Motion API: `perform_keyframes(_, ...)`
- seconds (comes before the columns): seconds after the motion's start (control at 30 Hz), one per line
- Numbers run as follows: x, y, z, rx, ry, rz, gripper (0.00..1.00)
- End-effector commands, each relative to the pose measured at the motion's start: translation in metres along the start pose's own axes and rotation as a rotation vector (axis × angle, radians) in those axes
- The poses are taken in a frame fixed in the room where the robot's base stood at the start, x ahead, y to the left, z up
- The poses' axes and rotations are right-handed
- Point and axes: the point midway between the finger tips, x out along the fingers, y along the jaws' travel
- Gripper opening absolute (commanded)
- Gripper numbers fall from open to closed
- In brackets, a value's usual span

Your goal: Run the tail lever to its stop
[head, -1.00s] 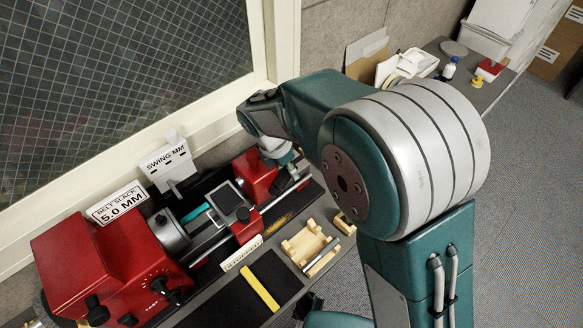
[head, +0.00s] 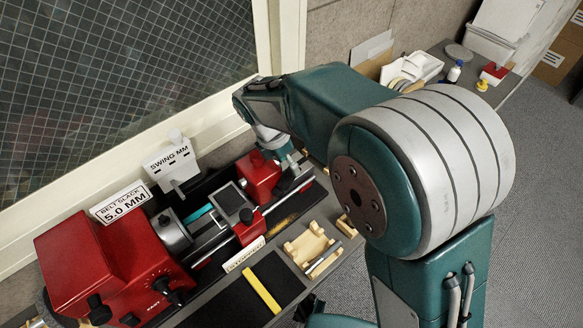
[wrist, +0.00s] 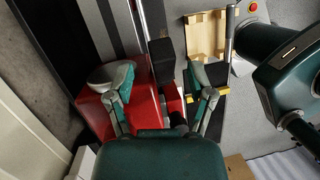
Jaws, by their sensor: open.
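The red tailstock (head: 262,176) stands at the far end of the small lathe's bed, and part of its red body (wrist: 120,112) shows in the wrist view. My gripper (wrist: 160,80) is open and empty, its two fingers spread over the tailstock end. A black block (wrist: 162,65) and a dark knob (wrist: 178,118) show between or just below the fingers. I cannot tell for sure which part is the tail lever. In the head view my arm's wrist hides much of the area behind the tailstock.
The red headstock (head: 105,255) sits at the lathe's near left end. A wooden cradle (head: 310,246) and a yellow bar (head: 262,289) lie in front of the bed. Signs reading "SWING MM" (head: 168,160) and "BELT SLACK 5.0 MM" (head: 122,204) stand behind, near the window.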

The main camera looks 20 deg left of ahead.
Motion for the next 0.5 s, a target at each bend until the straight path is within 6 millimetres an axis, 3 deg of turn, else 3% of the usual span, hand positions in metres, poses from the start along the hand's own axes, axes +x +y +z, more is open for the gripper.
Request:
perform_keyframes(0.3, -0.065, 0.003, -0.001, 0.0, -0.001, 0.002, 0.69)
perform_keyframes(0.5, -0.083, 0.003, -0.001, 0.0, 0.0, 0.0, 0.69)
